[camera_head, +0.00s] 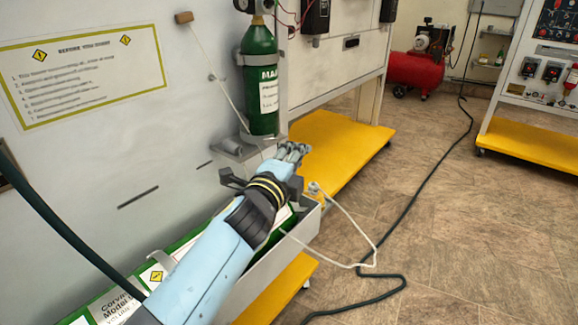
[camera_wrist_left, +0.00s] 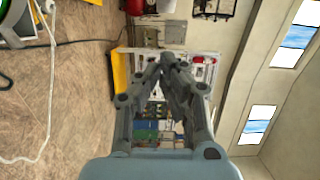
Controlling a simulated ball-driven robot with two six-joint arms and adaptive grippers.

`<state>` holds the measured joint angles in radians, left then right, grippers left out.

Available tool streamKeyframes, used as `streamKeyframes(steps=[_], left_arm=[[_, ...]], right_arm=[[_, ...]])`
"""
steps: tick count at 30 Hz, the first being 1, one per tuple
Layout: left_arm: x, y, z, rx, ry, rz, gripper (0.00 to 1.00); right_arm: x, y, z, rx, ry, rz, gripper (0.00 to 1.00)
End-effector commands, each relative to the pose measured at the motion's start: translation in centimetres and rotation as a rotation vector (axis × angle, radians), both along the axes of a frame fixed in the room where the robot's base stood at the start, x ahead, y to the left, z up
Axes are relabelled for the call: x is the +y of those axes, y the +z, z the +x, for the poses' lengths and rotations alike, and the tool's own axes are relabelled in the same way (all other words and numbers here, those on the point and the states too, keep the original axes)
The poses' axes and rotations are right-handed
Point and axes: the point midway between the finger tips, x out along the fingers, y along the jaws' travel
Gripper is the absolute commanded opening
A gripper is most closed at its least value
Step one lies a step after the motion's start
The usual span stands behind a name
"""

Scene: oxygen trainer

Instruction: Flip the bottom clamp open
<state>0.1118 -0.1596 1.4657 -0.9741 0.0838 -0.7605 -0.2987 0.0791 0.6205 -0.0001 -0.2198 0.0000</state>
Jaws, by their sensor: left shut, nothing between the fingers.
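A green cylinder (camera_head: 260,90) stands upright against the white panel, with a grey band around its upper part. A grey bracket (camera_head: 240,147) sits at its foot. I cannot tell for certain which fitting is the bottom clamp. My left gripper (camera_head: 294,151) is shut and empty, just right of and below the bracket, seemingly apart from it. Its fingertips (camera_wrist_left: 165,60) meet in the left wrist view. My arm hides part of the tray. My right gripper is not in view.
A white cord (camera_head: 345,264) and a dark hose (camera_head: 432,175) run across the floor. A yellow base (camera_head: 345,150) juts out below the panel. A red tank (camera_head: 415,72) stands at the back. The floor on the right is mostly free.

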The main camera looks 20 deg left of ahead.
Motion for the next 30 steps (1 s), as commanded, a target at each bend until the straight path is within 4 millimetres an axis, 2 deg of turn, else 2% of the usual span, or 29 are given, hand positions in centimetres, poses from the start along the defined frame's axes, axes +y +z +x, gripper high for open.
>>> streamKeyframes(steps=[1, 6, 9, 15, 27, 30], left_arm=[[-0.1, -0.2, 1.2, -0.001, -0.001, 0.000, 0.00], [-0.3, -0.4, 4.6, 0.001, 0.000, -0.001, 0.00], [1.3, 0.1, 3.2, 0.003, 0.001, 0.002, 0.00], [2.8, 0.0, 2.2, 0.001, 0.000, -0.001, 0.00], [3.0, -0.1, 1.9, 0.001, -0.001, -0.002, 0.00], [3.2, 0.2, 1.7, 0.001, -0.020, 0.000, 0.00]], right_arm=[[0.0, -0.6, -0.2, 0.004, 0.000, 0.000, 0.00], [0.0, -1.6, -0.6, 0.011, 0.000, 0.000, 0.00], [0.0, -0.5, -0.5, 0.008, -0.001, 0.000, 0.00], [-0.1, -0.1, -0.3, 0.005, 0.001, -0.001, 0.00], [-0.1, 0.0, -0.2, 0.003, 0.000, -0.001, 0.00], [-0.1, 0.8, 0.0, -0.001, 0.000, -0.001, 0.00]])
